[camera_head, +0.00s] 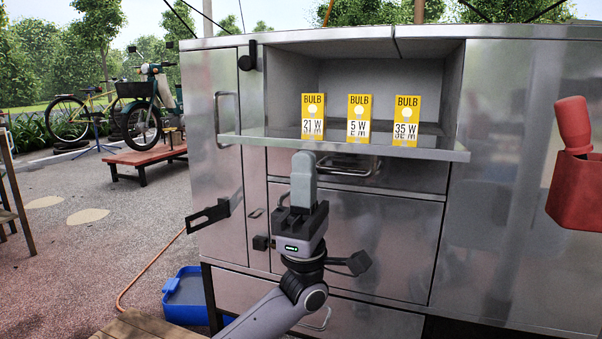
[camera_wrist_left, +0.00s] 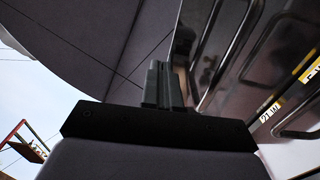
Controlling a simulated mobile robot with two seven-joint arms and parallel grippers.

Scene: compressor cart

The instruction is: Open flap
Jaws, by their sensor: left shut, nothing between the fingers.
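The steel flap (camera_head: 400,151) of the cart's upper compartment lies folded down and level, like a shelf at the compartment's front. A bar handle (camera_head: 348,166) shows just under it; I cannot tell whether it sits on the flap or is a reflection. My left gripper (camera_head: 303,165) is shut and empty, pointing up in front of the flap's front edge, left of the handle. I cannot tell whether it touches the flap. In the left wrist view its fingers (camera_wrist_left: 163,85) are together, with bar handles (camera_wrist_left: 232,55) to their right. My right gripper is not in view.
Three yellow bulb boxes, 21 W (camera_head: 313,112), 5 W (camera_head: 359,115) and 35 W (camera_head: 406,115), stand upright at the open compartment. A red holder (camera_head: 582,190) hangs at right. A blue bin (camera_head: 187,300) stands on the ground at lower left. Drawers lie below the flap.

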